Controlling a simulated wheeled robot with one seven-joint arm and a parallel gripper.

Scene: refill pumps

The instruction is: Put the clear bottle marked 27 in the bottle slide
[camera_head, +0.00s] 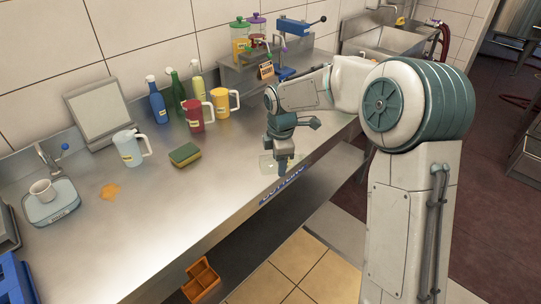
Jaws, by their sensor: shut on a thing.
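My gripper (282,168) points down over the front part of the steel counter, near the blue label on its front edge. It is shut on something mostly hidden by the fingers. A faint clear shape (266,162) shows at the fingers and looks like the clear bottle. No number can be read on it, and I cannot tell whether it touches the counter. I cannot pick out the bottle slide with certainty; a blue lettered strip (283,186) is on the counter's edge just below my gripper.
A sponge (185,154), red jug (197,116), yellow jug (221,103) and white jug (128,148) stand left of my gripper. Several bottles (158,104) are behind. A scale (51,204) holds a cup. The front left counter (130,240) is clear.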

